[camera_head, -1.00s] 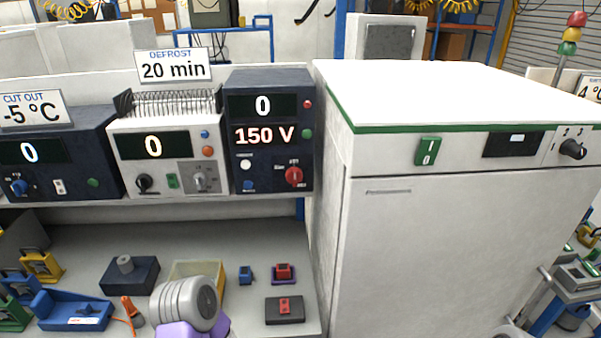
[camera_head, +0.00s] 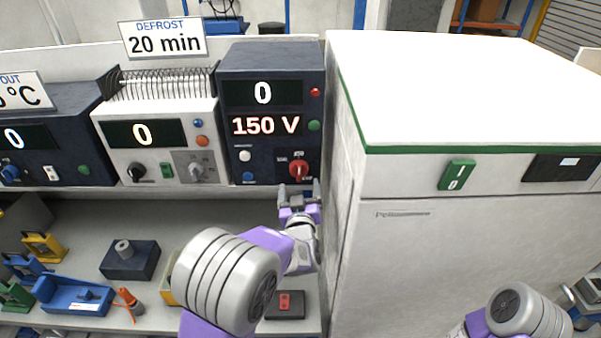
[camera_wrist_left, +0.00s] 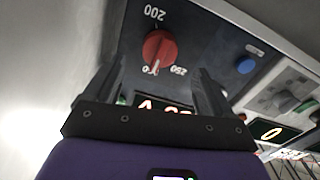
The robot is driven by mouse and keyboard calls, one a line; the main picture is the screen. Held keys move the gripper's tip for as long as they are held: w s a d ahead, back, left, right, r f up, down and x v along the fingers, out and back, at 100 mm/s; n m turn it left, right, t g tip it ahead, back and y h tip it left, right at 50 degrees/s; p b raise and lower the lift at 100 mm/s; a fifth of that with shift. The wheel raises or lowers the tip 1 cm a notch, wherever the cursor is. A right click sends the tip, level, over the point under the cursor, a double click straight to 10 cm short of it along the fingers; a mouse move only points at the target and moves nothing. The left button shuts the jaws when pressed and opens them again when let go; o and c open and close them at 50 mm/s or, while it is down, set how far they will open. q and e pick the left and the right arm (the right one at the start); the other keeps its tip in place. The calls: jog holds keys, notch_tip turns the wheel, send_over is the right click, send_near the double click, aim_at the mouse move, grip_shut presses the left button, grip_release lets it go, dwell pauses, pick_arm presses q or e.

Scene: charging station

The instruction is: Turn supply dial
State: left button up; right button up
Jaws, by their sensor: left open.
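The supply dial (camera_head: 299,170) is a round red knob at the lower right of the dark blue supply unit (camera_head: 234,95), which shows 0 and 150 V. The dial also shows in the left wrist view (camera_wrist_left: 158,47), upside down, with 200 and 250 printed beside it. My left gripper (camera_head: 299,187) is open and empty, just below and in front of the dial. In the left wrist view its two fingers (camera_wrist_left: 160,72) stand apart, with the dial beyond and between their tips. I see no contact. My right gripper is out of the picture.
A white cabinet (camera_head: 460,240) with a green switch (camera_head: 457,175) stands close to the right. A white unit (camera_head: 160,140) with a coil on top stands to the left. Below, the shelf (camera_head: 210,208) holds a dark block (camera_head: 130,260) and a blue holder (camera_head: 73,297).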

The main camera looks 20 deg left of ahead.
aim_at(298, 176)
pick_arm(q)
jog(key=shift+p+x, duration=0.3)
jog(key=shift+x, duration=2.6)
jog(key=shift+f, duration=0.15)
jog(key=c, duration=1.1)
jog(key=shift+o, duration=0.2)
jog(key=m, duration=0.5)
jog(key=shift+a+m+p, duration=0.1)
jog(key=shift+m+p, duration=0.2)
jog(key=shift+p, duration=0.1)
jog(key=o, duration=1.1)
jog(key=shift+c, duration=0.2)
jog(key=shift+s, duration=0.1)
jog(key=v, duration=0.7)
jog(key=shift+s+b, duration=0.2)
jog(key=shift+b, duration=0.1)
